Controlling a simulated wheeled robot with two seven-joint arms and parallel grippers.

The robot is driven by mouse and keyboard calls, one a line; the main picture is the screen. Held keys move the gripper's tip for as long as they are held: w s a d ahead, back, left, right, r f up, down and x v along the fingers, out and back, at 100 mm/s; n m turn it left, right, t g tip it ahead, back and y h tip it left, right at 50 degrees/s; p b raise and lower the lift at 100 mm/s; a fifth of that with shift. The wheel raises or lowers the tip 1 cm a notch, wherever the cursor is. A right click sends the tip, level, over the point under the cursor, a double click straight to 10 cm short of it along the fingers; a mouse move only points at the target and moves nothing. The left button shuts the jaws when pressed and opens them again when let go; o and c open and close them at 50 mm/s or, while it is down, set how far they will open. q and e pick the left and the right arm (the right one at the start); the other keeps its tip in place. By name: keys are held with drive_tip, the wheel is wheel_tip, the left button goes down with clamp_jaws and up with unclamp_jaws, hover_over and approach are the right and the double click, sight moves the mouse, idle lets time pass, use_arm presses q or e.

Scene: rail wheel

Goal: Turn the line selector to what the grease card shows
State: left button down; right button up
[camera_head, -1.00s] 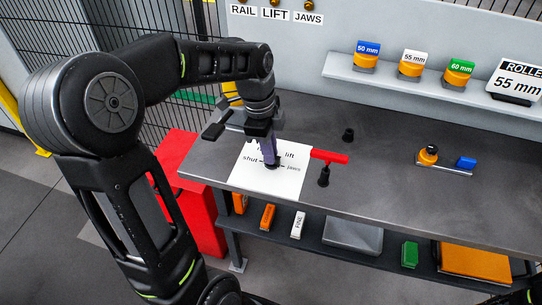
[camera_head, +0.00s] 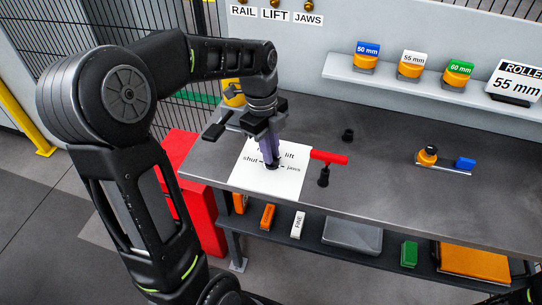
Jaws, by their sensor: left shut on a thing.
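The line selector's white plate (camera_head: 255,180) lies on the bench near its left front edge. The words "lift", "shut" and "jaws" show around its middle; the plate's upper left is behind my gripper. My left gripper (camera_head: 271,160) points down over the plate's middle and is shut on the dark selector knob (camera_head: 272,166), mostly hidden by the fingers. I cannot tell which way the knob points. I cannot make out a grease card. My right gripper is not in view.
A red T-handle (camera_head: 328,158) stands right of the plate, close to my gripper. A small black knob (camera_head: 348,135) is behind it. A red cabinet (camera_head: 200,205) stands at the bench's left.

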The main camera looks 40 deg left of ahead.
use_arm(q)
drive_tip(key=m, duration=0.3)
drive_tip(key=shift+w+r+p, duration=0.1)
drive_tip(key=shift+p, duration=0.2)
drive_tip(key=shift+m+g, duration=0.3)
drive_tip(key=shift+m, duration=0.5)
drive_tip(key=m, duration=0.2)
drive_tip(key=shift+m+p, duration=0.4)
drive_tip(key=c, duration=1.3)
unclamp_jaws()
